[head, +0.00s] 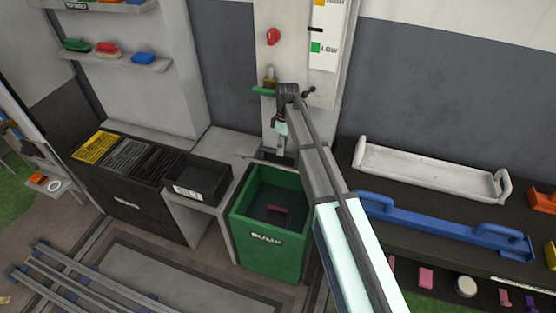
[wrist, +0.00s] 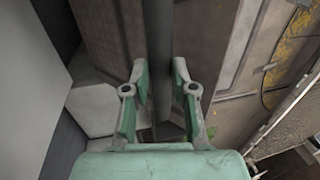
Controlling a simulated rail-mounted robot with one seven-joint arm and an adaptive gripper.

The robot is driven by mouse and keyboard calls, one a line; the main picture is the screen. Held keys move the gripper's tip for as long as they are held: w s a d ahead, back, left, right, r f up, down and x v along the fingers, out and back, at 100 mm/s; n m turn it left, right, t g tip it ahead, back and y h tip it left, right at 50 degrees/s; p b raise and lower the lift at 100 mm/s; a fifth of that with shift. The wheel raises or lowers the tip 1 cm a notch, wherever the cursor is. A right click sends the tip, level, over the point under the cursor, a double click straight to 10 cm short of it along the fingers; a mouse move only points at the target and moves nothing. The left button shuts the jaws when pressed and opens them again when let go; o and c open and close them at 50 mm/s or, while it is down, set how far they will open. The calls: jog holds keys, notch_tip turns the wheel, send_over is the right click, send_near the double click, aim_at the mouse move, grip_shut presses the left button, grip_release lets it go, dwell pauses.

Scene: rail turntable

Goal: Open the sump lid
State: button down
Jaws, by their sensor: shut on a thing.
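The green sump bin (head: 266,252) stands on the floor below the wall panel. Inside its rim is a dark surface with a reddish handle (head: 278,211); I cannot tell whether this surface is the lid or the bin's inside. My gripper (head: 281,148) points down behind the bin's back edge, apart from the reddish handle. In the wrist view my gripper (wrist: 161,75) has its pale green fingers on both sides of a long dark bar (wrist: 158,35) and is shut on it. What the bar belongs to is unclear.
A black open tray (head: 198,180) is left of the bin. A green lever (head: 263,91) is on the wall post.

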jog(key=w, duration=0.1)
jog(key=w+d, duration=0.1)
jog(key=w+f, duration=0.1)
jog(key=shift+w+d, duration=0.15)
jog(key=shift+w, duration=0.1)
jog(key=shift+s, duration=0.1)
jog(key=c, duration=0.9)
grip_release()
jog(key=shift+f, duration=0.1)
jog(key=shift+c, duration=0.2)
jog(key=v, duration=1.2)
jog(key=shift+s, duration=0.15)
